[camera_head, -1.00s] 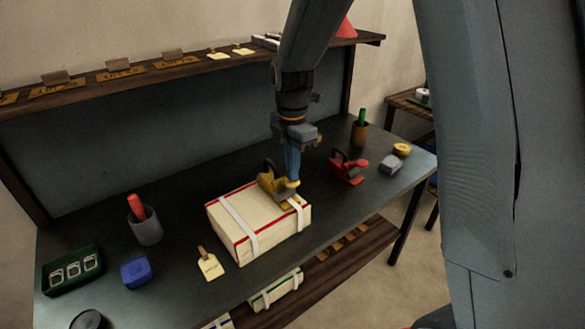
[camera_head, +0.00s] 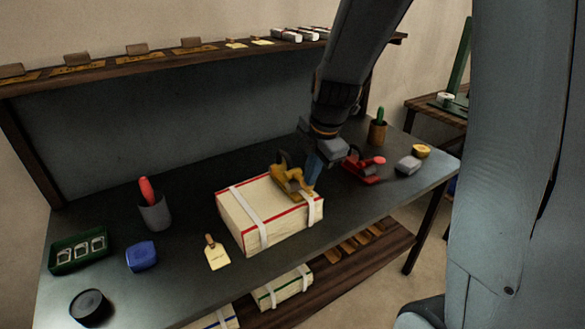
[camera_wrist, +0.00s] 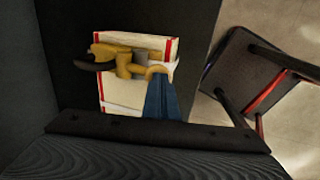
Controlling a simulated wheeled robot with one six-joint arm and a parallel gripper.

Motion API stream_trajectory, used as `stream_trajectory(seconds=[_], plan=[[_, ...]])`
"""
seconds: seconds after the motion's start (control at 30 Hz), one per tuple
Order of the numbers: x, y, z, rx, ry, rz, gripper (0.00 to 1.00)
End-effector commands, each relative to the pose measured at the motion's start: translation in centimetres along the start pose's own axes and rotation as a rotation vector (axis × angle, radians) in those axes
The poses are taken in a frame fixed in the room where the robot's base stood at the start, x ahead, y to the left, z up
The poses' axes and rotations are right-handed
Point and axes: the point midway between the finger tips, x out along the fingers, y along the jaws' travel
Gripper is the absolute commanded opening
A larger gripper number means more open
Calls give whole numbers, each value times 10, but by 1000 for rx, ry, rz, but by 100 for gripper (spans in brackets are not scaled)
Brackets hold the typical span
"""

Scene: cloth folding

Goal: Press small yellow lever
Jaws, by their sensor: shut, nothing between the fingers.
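The yellow tool with its small lever (camera_head: 291,182) sits on top of the cream box with red edges (camera_head: 262,228), at the box's right end, by a white strap. In the wrist view the yellow tool (camera_wrist: 128,60) lies across the box's far end, with a dark handle at its left. My gripper (camera_head: 314,167) is shut, with nothing between its blue fingers, and its tips are at the right side of the yellow tool. In the wrist view the fingertips (camera_wrist: 160,82) reach the tool's ring-shaped right end. I cannot tell whether they touch it.
A red tool (camera_head: 362,168) stands close to the right of my gripper. A grey block (camera_head: 408,165), a yellow roll (camera_head: 421,151) and a brown cup (camera_head: 377,132) are further right. A tag (camera_head: 217,255) and blue item (camera_head: 141,256) lie left. A shelf (camera_head: 150,63) runs behind.

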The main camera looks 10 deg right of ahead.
Motion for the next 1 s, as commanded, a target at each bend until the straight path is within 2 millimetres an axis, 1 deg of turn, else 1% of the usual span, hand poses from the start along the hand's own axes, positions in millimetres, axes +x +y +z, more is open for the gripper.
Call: stream_trajectory(seconds=[0.03,0.13,0.47,0.8,1.0], plan=[[6,-3,1,2,-1,1,0],[8,-6,1,1,-1,1,0],[3,-5,-1,-3,1,-1,0],[-10,-2,-1,-3,2,-2,0],[-10,-2,-1,-3,2,-2,0]])
